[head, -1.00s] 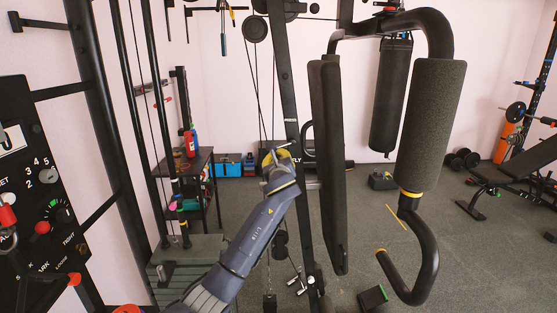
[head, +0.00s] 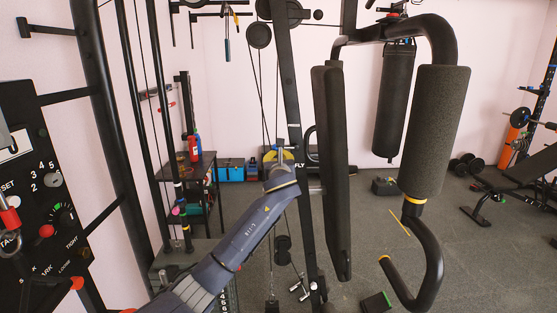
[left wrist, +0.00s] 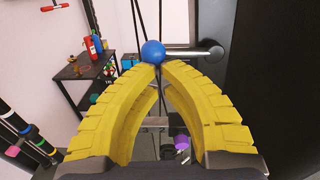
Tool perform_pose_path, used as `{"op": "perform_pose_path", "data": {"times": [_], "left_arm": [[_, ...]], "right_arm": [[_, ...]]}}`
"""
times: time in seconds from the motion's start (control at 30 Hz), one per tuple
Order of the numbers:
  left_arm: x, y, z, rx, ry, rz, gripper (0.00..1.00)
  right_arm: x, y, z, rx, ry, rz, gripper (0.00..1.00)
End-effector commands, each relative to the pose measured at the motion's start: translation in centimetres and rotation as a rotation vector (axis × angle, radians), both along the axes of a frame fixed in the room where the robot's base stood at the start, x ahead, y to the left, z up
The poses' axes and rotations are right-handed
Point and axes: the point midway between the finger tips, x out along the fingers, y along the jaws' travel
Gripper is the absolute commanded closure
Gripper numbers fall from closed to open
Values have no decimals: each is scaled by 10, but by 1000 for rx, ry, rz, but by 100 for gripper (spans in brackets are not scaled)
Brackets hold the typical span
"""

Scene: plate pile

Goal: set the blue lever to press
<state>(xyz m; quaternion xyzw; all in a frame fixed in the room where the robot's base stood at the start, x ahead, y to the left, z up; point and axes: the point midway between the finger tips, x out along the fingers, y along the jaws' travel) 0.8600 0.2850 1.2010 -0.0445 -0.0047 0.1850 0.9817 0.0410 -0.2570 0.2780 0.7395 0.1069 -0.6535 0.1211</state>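My left gripper (head: 277,154) is at the post of the machine, beside the white "FLY" label (head: 299,165). In the left wrist view its yellow fingers (left wrist: 157,70) arch together, with their tips almost meeting at the round blue knob of the lever (left wrist: 153,53). In the head view the gripper hides most of the lever. No "press" label can be read. My right gripper is not in view.
A black padded panel (head: 331,170) and a thick foam-covered arm with a hooked handle (head: 437,135) stand just right of the gripper. A control board (head: 38,200) is at the far left. Behind are a small shelf (head: 188,160) and a blue box (head: 232,172).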

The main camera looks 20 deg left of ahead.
Motion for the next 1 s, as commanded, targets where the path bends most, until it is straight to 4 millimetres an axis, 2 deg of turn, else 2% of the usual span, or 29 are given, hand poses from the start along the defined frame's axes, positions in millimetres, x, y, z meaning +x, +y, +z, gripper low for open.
{"op": "perform_pose_path", "data": {"times": [0.5,1.0], "left_arm": [[-1,3,16,195,73,1,100],[-1,2,23,188,72,0,100]], "right_arm": [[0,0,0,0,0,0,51],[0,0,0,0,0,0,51]]}}
